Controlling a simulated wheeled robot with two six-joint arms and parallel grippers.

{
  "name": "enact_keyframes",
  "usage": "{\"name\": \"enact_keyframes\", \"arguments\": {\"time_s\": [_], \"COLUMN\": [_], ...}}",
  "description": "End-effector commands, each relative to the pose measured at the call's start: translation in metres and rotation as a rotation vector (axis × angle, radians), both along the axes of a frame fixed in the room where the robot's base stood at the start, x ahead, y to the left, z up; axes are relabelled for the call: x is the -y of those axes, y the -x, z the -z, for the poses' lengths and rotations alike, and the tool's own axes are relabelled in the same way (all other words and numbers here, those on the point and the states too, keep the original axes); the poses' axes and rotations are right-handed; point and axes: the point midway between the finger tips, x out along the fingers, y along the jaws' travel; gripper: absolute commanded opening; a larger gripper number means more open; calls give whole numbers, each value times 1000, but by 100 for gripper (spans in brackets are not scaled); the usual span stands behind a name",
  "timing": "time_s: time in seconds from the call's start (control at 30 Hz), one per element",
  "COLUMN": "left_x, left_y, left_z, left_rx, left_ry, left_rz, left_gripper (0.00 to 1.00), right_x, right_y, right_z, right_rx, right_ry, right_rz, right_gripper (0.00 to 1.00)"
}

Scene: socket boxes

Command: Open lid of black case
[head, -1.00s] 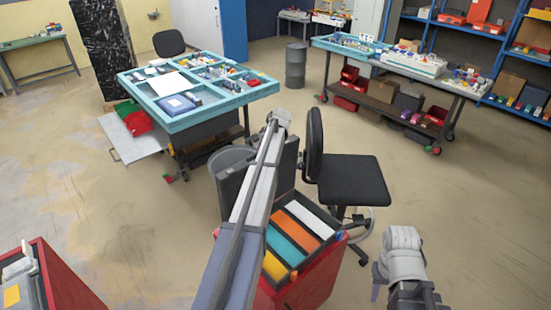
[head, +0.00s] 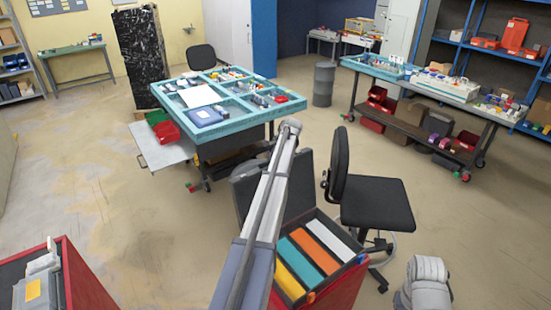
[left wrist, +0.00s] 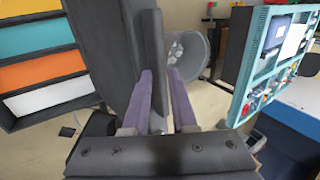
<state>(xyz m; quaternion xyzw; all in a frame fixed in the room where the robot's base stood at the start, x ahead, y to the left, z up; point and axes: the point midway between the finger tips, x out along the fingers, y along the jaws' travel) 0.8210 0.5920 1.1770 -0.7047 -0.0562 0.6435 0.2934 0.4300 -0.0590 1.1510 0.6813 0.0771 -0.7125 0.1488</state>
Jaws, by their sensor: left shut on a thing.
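The black case (head: 349,254) sits open on a red cabinet (head: 345,292), with white, orange, teal and yellow socket boxes inside. Its dark lid (head: 300,186) stands raised at the far side of the case, partly hidden behind my left arm. In the left wrist view the lid's edge (left wrist: 152,62) lies between the two purple fingers of my left gripper (left wrist: 163,105), which is shut on it. The left fingertips are hidden in the head view. My right arm shows at the lower right of the head view, with its gripper out of frame.
A black chair (head: 375,203) stands close to the right of the case. A teal-topped table (head: 235,118) is beyond it, and a grey bin (left wrist: 187,50) shows past the lid. Another red cabinet (head: 88,285) is at lower left. Floor at left is clear.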

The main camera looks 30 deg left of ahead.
Motion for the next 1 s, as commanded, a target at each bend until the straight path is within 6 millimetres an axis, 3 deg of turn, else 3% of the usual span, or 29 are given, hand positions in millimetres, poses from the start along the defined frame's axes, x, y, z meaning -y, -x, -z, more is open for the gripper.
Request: {"name": "enact_keyframes", "arguments": {"time_s": [0.03, 0.07, 0.23, 0.73, 1.0], "left_x": [-1, -1, 0, 2, 10], "left_y": [-1, -1, 0, 1, 4], "left_z": [-1, -1, 0, -1, -20], "left_rx": [2, 2, 1, -2, 0], "left_ry": [-3, -3, -1, 3, 1], "left_rz": [0, 0, 0, 0, 0], "left_gripper": [0, 29, 48, 48, 48], "right_x": [0, 0, 0, 0, 0], "right_y": [0, 0, 0, 0, 0], "right_z": [0, 0, 0, -1, -21], "right_rx": [0, 0, 0, 0, -1], "right_ry": [0, 0, 0, 0, 0], "right_rz": [0, 0, 0, 0, -2], "right_gripper": [40, 40, 40, 40, 40]}}
